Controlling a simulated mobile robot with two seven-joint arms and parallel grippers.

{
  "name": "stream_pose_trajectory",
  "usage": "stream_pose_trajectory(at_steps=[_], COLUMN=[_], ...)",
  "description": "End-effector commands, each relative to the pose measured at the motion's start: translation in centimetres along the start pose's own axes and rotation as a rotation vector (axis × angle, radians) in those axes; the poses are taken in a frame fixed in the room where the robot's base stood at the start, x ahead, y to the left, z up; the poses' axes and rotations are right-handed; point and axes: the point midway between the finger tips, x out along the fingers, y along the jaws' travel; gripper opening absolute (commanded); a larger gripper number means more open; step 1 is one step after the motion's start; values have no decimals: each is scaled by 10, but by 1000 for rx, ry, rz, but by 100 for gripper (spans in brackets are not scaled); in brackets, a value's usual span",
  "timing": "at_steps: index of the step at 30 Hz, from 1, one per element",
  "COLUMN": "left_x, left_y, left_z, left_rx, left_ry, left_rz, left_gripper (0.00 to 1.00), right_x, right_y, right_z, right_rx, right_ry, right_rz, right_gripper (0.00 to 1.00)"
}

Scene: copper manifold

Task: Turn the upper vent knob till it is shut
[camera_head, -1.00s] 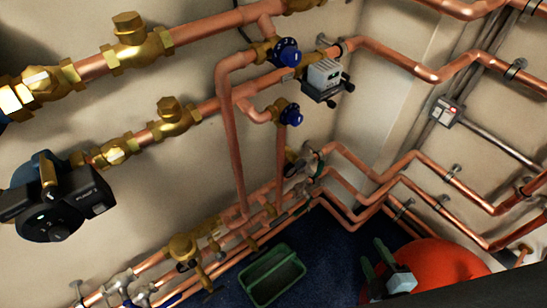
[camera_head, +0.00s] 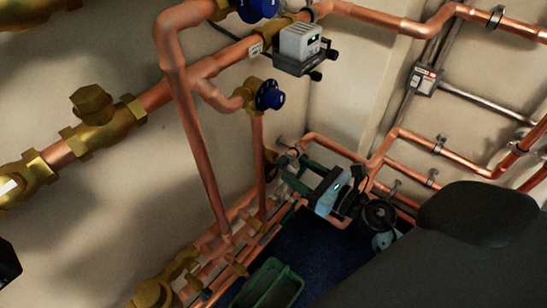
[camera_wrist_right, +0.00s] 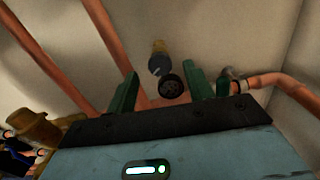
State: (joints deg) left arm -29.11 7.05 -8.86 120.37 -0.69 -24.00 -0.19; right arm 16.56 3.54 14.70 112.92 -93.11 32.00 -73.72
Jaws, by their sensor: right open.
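A small dark round knob (camera_wrist_right: 171,84) on a brass fitting (camera_wrist_right: 160,56) shows in the right wrist view, between my right fingers as seen there. Whether it lies between the tips or beyond them is hard to tell. My right gripper (camera_wrist_right: 163,78) is open and empty, with a green finger on each side of the knob and no clear contact. In the head view my right gripper (camera_head: 294,169) points left toward a small brass fitting (camera_head: 270,156) on the wall pipes. The knob's turn position is not readable.
Two blue-handled valves, an upper one (camera_head: 257,8) and a lower one (camera_head: 270,95), sit on copper pipes above. A grey device (camera_head: 300,45) is on the pipe beside them. Copper pipes run close under my right gripper. A green crate (camera_head: 268,288) stands on the floor.

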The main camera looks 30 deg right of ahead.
Motion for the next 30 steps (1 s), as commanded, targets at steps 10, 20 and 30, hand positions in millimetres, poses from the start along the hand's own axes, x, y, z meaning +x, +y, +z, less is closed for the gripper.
stream_pose_trajectory(at_steps=[10,20,30], left_x=[-4,-4,-4], left_y=[1,1,0], left_z=[5,7,5], left_rx=[-1,1,1], left_ry=[-13,-16,-12], left_rz=[2,2,2], left_gripper=[39,39,39], right_x=[50,72,72], right_y=[1,1,1], right_z=[1,0,0], right_rx=[4,4,4], right_ry=[-3,1,0], right_rz=[1,1,0], right_gripper=[52,52,36])
